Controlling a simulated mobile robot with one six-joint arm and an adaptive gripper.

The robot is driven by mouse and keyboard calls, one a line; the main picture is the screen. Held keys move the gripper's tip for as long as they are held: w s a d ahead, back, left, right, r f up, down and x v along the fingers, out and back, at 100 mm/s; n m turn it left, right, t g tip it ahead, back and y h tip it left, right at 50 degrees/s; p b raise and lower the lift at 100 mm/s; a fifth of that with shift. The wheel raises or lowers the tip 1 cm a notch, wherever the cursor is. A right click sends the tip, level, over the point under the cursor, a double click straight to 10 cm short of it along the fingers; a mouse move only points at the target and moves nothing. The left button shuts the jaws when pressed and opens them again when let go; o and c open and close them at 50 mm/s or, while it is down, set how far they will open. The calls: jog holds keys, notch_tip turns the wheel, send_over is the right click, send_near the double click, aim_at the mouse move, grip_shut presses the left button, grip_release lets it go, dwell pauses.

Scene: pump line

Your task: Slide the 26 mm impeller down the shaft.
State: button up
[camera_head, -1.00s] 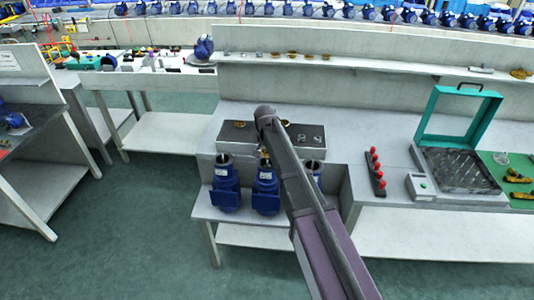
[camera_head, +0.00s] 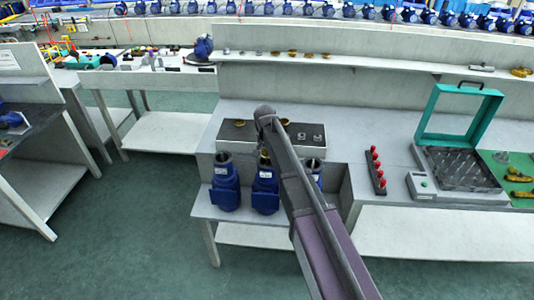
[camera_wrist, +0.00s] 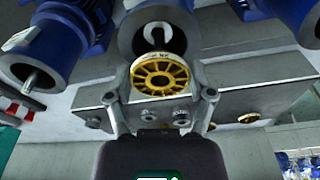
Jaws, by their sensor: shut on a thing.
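The gold spoked impeller (camera_wrist: 160,76) is between the fingertips of my gripper (camera_wrist: 161,93) in the wrist view. My gripper is shut on it. Just beyond it is the open round top of the middle blue pump (camera_wrist: 157,22), with a pale shaft part showing in the opening. I cannot tell how far the shaft passes into the impeller's bore. In the head view a bit of gold shows above the middle pump (camera_head: 265,190), while my arm hides most of the gripper. The impeller's small label is too blurred to read.
Blue pumps stand on either side, left (camera_head: 225,187) and right (camera_head: 314,172), the right one partly behind my arm. A grey block (camera_head: 238,131) behind them holds gold impellers and small metal parts. Red-topped pieces (camera_head: 376,168) and a green-framed case (camera_head: 432,122) stand to the right.

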jog(key=o, duration=1.3)
jog(key=shift+r, duration=0.1)
